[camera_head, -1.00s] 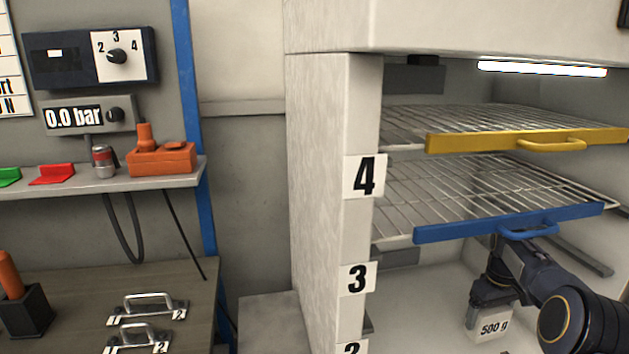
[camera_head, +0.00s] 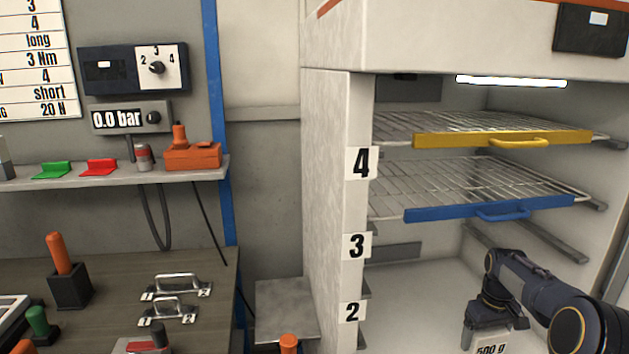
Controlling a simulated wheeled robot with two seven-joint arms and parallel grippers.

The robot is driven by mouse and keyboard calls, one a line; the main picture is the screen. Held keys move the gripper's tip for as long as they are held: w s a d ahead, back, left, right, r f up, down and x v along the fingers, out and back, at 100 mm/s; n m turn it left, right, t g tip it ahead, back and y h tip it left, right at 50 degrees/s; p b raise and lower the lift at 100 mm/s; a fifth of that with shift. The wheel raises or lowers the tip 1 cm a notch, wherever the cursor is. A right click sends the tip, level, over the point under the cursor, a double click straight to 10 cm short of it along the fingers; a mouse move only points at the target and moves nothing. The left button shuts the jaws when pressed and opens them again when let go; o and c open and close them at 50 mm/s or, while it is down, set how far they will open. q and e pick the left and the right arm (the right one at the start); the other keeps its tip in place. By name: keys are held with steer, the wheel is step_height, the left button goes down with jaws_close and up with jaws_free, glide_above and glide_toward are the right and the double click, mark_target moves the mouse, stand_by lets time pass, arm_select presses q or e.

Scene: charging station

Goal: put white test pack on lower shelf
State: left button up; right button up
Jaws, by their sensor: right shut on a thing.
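The white test pack (camera_head: 492,346), marked 500 g, is at the bottom edge of the view and partly cut off. My right gripper (camera_head: 494,325) is shut on it from above. They are below the blue-fronted wire shelf (camera_head: 490,208), in front of the cabinet's pale interior. I cannot tell whether the pack touches the cabinet floor. The blue-fronted shelf is the lower of two wire shelves, and its bars look empty. My left gripper is not in view.
The yellow-fronted upper shelf (camera_head: 503,139) also looks empty. The cabinet's left wall (camera_head: 328,180) carries labels 4, 3 and 2. Bare side rails (camera_head: 545,243) run below the blue shelf. A workbench (camera_head: 120,275) with metal handles and tools stands at left.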

steer(key=s+a+f+p, duration=0.1)
steer(key=s+a, duration=0.3)
steer(key=a, duration=0.3)
steer(key=s+a+f+p, duration=0.1)
steer(key=s+a+p, duration=0.1)
steer(key=s+a, duration=0.2)
steer(key=s+a+f+m+p, duration=0.1)
steer(key=s+a, duration=0.3)
steer(key=a, duration=0.6)
steer(key=shift+a+p, duration=0.25)
steer(key=shift+p, duration=0.4)
steer(key=shift+s, duration=0.1)
